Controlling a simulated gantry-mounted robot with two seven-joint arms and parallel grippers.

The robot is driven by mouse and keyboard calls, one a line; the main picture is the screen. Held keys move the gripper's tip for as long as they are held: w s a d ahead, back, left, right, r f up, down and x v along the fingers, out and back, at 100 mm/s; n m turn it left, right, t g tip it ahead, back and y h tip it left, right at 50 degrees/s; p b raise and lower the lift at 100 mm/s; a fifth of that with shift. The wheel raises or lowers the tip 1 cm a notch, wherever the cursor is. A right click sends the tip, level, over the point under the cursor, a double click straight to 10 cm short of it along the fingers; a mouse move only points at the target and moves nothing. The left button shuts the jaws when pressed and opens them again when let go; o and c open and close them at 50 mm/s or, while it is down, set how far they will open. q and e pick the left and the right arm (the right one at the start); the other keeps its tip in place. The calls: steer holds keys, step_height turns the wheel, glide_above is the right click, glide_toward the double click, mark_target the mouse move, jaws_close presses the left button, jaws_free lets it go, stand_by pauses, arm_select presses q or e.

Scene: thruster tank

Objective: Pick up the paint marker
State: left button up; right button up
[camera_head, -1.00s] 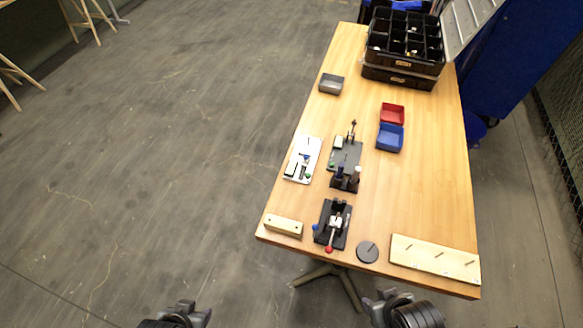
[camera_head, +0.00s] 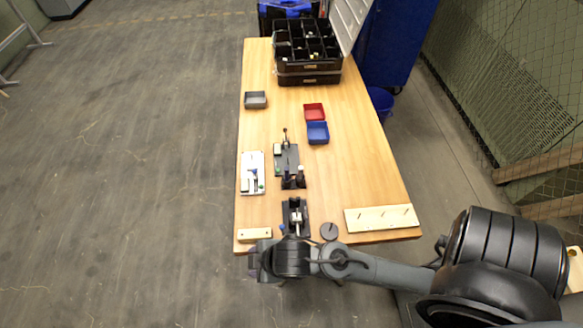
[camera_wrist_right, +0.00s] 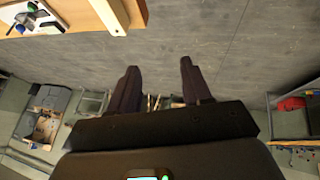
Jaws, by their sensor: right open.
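Two small upright marker-like items, one blue (camera_head: 286,173) and one dark (camera_head: 300,171), stand at a black holder (camera_head: 293,184) on the table; I cannot tell which, if either, is the paint marker. My right arm comes in from the right across the table's front edge. Its gripper (camera_head: 256,262) is just off the front left corner, near a pale wooden block (camera_head: 256,234). My left gripper is not in view.
On the wooden table (camera_head: 350,165) are a white plate (camera_head: 251,184) with small parts, a black clamp fixture (camera_head: 295,215), a dark disc (camera_head: 329,231), a pegged board (camera_head: 381,218), red (camera_head: 314,112), blue (camera_head: 317,132) and grey (camera_head: 255,100) bins, and a black organizer (camera_head: 308,78).

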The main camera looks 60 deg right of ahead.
steer(key=w+a+n+t+y, duration=0.2)
steer(key=w+a+n, duration=0.4)
steer(key=w+n, duration=0.3)
steer(key=r+n+g+h, duration=0.1)
steer(key=n+g+h, duration=0.2)
steer(key=n+g, duration=0.7)
glide_above(301, 167)
steer(key=n+t, duration=0.2)
step_height(301, 167, down, 3)
steer(key=shift+s+f+m, duration=0.1)
steer(key=shift+m, duration=0.2)
steer(key=shift+f+b, duration=0.5)
steer(key=shift+f, duration=2.85)
